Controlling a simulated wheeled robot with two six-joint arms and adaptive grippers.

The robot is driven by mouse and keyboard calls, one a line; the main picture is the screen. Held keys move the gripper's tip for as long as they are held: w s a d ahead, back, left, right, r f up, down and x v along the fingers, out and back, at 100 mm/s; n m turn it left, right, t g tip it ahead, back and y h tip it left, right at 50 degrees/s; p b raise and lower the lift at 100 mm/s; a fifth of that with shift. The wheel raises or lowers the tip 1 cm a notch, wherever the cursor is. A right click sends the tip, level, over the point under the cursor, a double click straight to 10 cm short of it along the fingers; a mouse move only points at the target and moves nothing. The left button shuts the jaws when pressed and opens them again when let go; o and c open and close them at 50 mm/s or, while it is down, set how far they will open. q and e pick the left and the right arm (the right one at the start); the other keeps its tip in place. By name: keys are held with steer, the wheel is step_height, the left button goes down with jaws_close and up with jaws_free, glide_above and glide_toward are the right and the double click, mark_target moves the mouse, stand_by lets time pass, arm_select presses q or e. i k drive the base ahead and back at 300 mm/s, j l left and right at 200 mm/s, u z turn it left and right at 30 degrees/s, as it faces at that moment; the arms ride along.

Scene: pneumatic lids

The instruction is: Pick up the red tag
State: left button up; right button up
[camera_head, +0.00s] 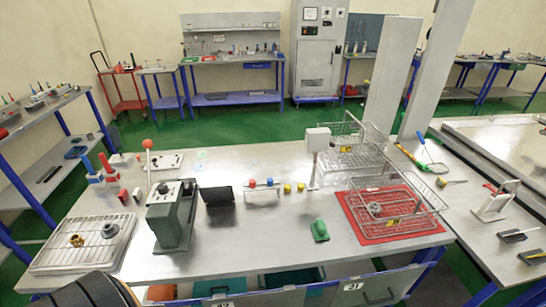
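Two small red pieces, one (123,197) and another (137,194), stand on the metal table (290,235) at its left side, behind the wire tray. They are too small to tell whether either is the red tag. A small red piece (252,183) also sits on a little rack at mid-table. Neither gripper's fingers show. A dark rounded part of mine is at the bottom left edge.
A wire tray (45,262) with a brass and a grey fitting lies at left. A grey control box (172,222) with a red-ball lever and a black panel (217,196) stand mid-left. Wire baskets, one on a red mat (365,235), fill the right.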

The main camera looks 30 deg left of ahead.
mark_target(124, 195)
steer(key=u, duration=1.65)
